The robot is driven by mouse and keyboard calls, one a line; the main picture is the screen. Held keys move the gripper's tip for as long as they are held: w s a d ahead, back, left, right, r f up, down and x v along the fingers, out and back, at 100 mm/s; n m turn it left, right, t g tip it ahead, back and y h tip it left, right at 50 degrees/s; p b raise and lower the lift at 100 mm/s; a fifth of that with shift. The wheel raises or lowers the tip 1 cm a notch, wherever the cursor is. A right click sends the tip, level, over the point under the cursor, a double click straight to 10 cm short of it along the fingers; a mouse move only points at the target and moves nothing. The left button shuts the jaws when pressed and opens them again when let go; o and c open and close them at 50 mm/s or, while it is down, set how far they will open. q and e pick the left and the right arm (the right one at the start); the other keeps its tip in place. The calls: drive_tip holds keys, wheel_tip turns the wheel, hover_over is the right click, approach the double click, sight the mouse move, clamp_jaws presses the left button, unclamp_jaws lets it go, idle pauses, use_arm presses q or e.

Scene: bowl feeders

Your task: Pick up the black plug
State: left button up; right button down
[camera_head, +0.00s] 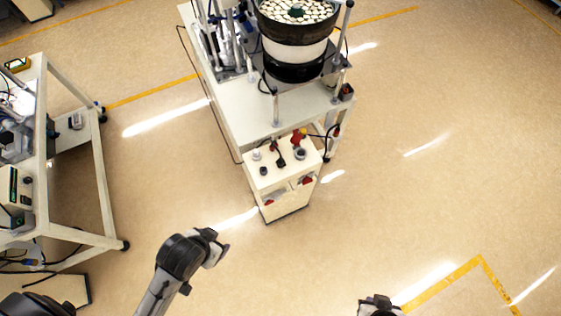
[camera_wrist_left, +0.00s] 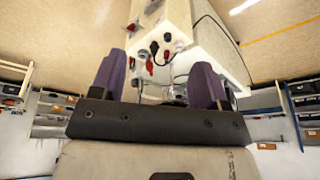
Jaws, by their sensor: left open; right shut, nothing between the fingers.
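A small white box (camera_head: 277,181) stands at the front of the bowl feeder's table, with several black and red plugs and fittings on top. One black plug (camera_head: 279,150) stands near the middle of that top; a dark piece also shows on the box in the left wrist view (camera_wrist_left: 154,47). I cannot tell for sure which is the task's plug. My left gripper (camera_head: 217,248) is in front of the box and lower left of it, apart from it. In the left wrist view its purple fingers (camera_wrist_left: 158,82) are open and empty. My right gripper (camera_head: 380,304) is shut and empty at the bottom edge, far from the box.
The bowl feeder (camera_head: 296,40) stands on a white table (camera_head: 240,103) behind the box. Thin cables run beside the box. Another white-framed bench (camera_head: 97,165) stands at the left. The floor in front and at the right is clear, with yellow lines.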

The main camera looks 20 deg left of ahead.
use_arm(q)
drive_tip(key=shift+d, duration=0.1)
drive_tip(key=o, duration=0.4)
drive_tip(key=shift+s+d, duration=0.1)
drive_tip(key=shift+d, duration=0.05)
